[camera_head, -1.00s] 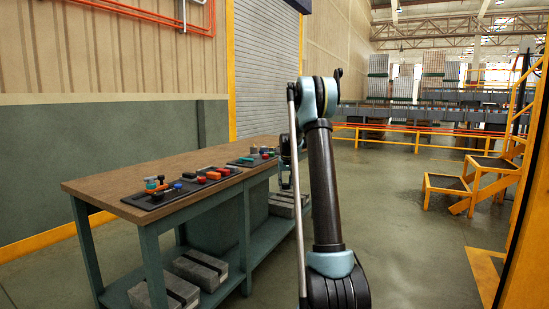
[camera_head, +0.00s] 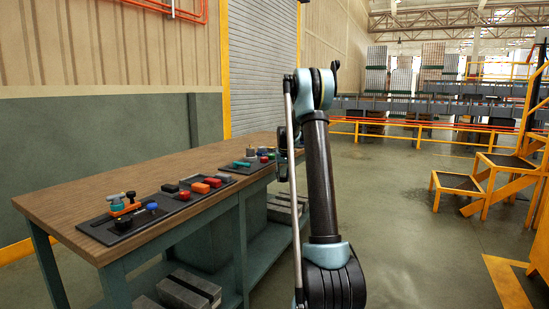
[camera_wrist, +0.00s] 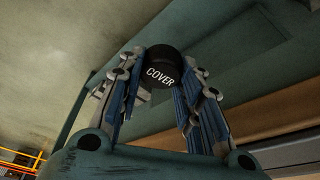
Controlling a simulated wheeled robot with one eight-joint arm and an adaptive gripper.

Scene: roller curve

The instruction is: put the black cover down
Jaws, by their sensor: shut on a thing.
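The black cover (camera_wrist: 161,66) is round and dark, with the white word "COVER" on it. In the wrist view it sits between the blue-padded fingertips of my gripper (camera_wrist: 160,86), which is shut on it. In the head view my arm rises in front of the camera. My gripper and the cover are hidden there behind the arm, near the far end of the workbench.
A wood-topped workbench (camera_head: 75,194) with a green frame stands at the left. Dark trays (camera_head: 112,232) on it hold several coloured parts. Grey blocks (camera_head: 190,290) lie on its lower shelf. Yellow steps (camera_head: 490,180) stand at the right. The floor between is clear.

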